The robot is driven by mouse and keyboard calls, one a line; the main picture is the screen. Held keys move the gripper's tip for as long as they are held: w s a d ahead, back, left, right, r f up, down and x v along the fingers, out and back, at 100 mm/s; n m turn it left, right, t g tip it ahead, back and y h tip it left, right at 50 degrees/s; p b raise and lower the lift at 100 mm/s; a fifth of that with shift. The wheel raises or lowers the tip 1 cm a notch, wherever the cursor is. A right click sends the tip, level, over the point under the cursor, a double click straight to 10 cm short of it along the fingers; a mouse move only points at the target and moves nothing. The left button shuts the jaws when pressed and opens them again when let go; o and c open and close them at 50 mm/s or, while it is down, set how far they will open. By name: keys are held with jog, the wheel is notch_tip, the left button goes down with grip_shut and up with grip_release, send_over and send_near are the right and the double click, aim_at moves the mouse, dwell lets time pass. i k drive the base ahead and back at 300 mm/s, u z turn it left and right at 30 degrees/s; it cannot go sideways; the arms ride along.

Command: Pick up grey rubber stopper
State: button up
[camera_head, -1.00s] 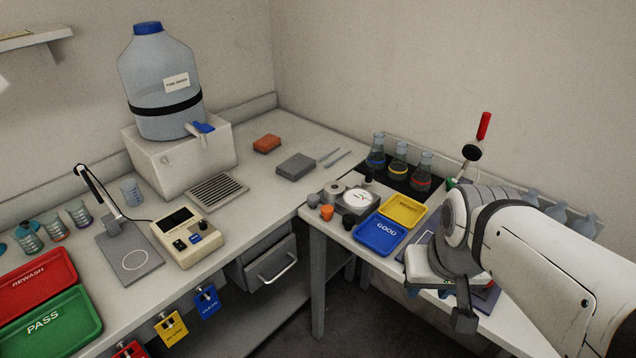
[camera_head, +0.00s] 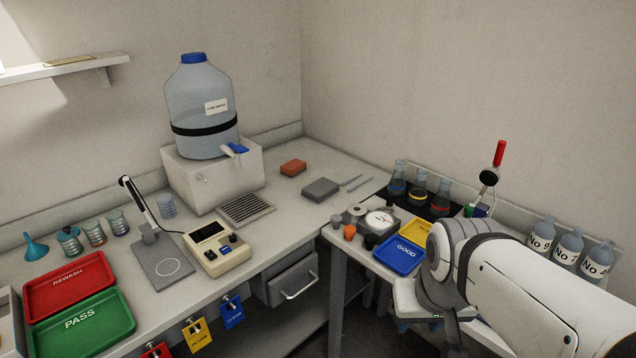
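A small grey stopper (camera_head: 337,221) stands near the front left corner of the right-hand bench. An orange stopper (camera_head: 350,231) and a dark stopper (camera_head: 370,241) stand in a row to its right. My gripper (camera_head: 452,335) is at the lower right, to the right of the stoppers and well apart from them. My wrist and arm cover much of it, and its fingertips cannot be made out. I cannot see whether it is open or shut.
A dial scale (camera_head: 381,220), a blue GOOD tray (camera_head: 399,257) and a yellow tray (camera_head: 415,232) lie between the stoppers and my arm. Flasks (camera_head: 418,191) stand behind. Labelled bottles (camera_head: 568,246) stand at the right. A drawer (camera_head: 292,280) is under the left bench.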

aim_at(336, 220)
jog(key=u, duration=0.2)
jog(key=i, duration=1.15)
jog(key=u, duration=0.1)
